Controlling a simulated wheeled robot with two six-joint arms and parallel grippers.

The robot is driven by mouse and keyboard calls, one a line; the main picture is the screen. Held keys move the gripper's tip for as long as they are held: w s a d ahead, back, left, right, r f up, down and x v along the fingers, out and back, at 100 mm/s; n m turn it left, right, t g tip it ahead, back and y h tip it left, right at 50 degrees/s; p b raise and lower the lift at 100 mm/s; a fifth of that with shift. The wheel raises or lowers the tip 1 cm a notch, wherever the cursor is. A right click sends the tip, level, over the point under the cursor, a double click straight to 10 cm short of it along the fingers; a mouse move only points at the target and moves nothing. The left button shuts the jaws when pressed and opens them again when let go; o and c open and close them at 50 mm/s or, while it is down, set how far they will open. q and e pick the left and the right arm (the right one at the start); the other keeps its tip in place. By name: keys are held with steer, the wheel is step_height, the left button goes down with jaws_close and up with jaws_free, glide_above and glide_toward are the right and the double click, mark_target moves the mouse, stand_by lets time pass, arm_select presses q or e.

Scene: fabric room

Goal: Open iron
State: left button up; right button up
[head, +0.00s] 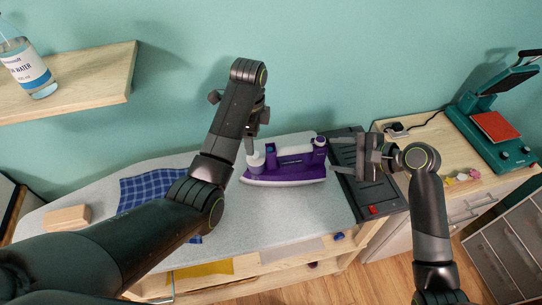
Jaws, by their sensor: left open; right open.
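A purple and white iron (290,172) stands on the grey ironing board (270,213), near the middle of the head view. My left gripper (253,140) is at the left end of the iron, close to its white part, and points down. It is open, and I cannot tell whether it touches the iron. My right gripper (345,162) is open just right of the iron, over the dark rest, with its fingers pointing left. Both grippers hold nothing that I can see.
A dark rest with a red switch (372,210) lies at the board's right end. A blue checked cloth (138,190) and a wooden block (67,218) lie to the left. A green heat press (490,125) stands on the right cabinet. A shelf with a water bottle (28,68) is upper left.

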mark_target(289, 152)
arm_select(q)
steer(key=shift+w, duration=0.1)
steer(key=shift+s+d+r, duration=0.1)
steer(key=shift+s+d, duration=0.15)
steer(key=shift+d, duration=0.05)
arm_select(e)
steer(key=x, duration=1.5)
steer(key=shift+a, duration=0.1)
arm_select(q)
steer(key=shift+w+a, duration=0.1)
arm_select(e)
steer(key=shift+x, duration=0.95)
steer(key=shift+c, duration=0.4)
